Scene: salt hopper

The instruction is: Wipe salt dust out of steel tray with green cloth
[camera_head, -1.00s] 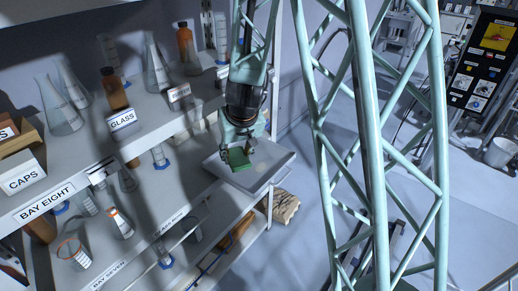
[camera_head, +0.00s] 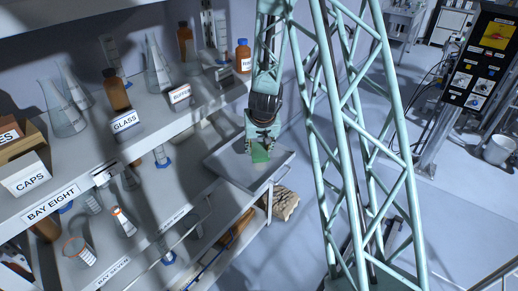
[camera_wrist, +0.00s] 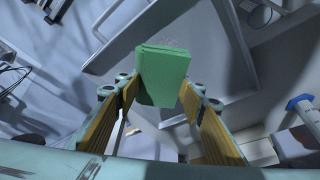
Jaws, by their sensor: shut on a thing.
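The green cloth (camera_head: 261,156) is a small folded block held in my gripper (camera_head: 262,139). In the wrist view the cloth (camera_wrist: 163,76) sits between the two yellow-lined fingers of my gripper (camera_wrist: 160,92), which are shut on it. The steel tray (camera_head: 222,166) is shallow and grey with raised rims, on the right end of the lower shelf. The cloth is over the tray; whether it touches the floor cannot be told. In the wrist view the tray (camera_wrist: 208,50) lies beyond the cloth, with a faint speckled patch, possibly salt dust (camera_wrist: 168,43), beside the cloth's far edge.
Above and left, a shelf holds glass flasks (camera_head: 157,66), brown bottles (camera_head: 115,90), a blue-capped bottle (camera_head: 243,57) near my arm, and label blocks. Below the tray is a tan sack (camera_head: 283,204). Open floor (camera_head: 305,235) lies right of the shelves.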

